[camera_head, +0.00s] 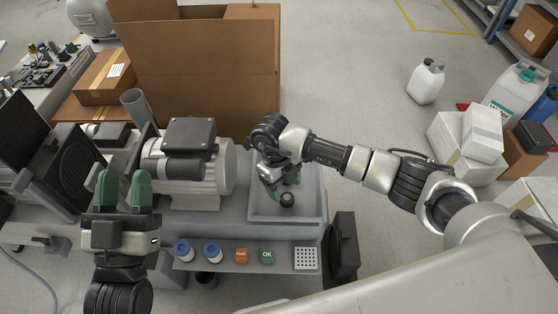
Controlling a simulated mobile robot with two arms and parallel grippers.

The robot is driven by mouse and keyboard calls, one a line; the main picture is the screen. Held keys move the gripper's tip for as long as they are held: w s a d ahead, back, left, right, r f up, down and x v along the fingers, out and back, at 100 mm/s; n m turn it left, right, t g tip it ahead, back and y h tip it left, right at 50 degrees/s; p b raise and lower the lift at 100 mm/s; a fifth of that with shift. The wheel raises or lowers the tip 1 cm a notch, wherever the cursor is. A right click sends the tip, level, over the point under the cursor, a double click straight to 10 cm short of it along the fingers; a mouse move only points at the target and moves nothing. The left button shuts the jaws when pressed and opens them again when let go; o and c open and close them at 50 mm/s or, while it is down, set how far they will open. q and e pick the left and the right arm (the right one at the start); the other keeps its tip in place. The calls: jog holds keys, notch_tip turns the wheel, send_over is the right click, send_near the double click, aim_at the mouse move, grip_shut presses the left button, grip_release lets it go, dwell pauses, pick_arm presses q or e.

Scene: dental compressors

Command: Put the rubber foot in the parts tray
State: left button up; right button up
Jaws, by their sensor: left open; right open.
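The rubber foot (287,200) is a small black round piece. It shows inside the grey parts tray (312,208), near the tray's front. My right gripper (283,187) is over the tray, with its green fingers open and pointing down close to the foot. Whether a finger touches the foot cannot be told. The wrist hides the back left of the tray. My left gripper (124,188) is open and empty, with green fingers pointing away from me, left of the motor and far from the foot.
A grey motor (187,165) stands left of the tray. A front shelf holds two blue-lidded jars (213,251), a red block (241,256), a green OK block (267,256) and a perforated white plate (306,258). A large cardboard box (205,65) stands behind.

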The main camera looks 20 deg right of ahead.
pick_arm(q)
notch_tip(320, 180, down, 7)
jog(key=w+g+y+p, duration=0.1)
jog(key=g+y+p, duration=0.1)
jog(key=g, duration=0.4)
jog(key=shift+a, duration=0.45)
pick_arm(e)
jog(key=v, duration=0.8)
pick_arm(q)
jog(key=shift+r, duration=0.15)
pick_arm(e)
jog(key=shift+r, duration=0.1)
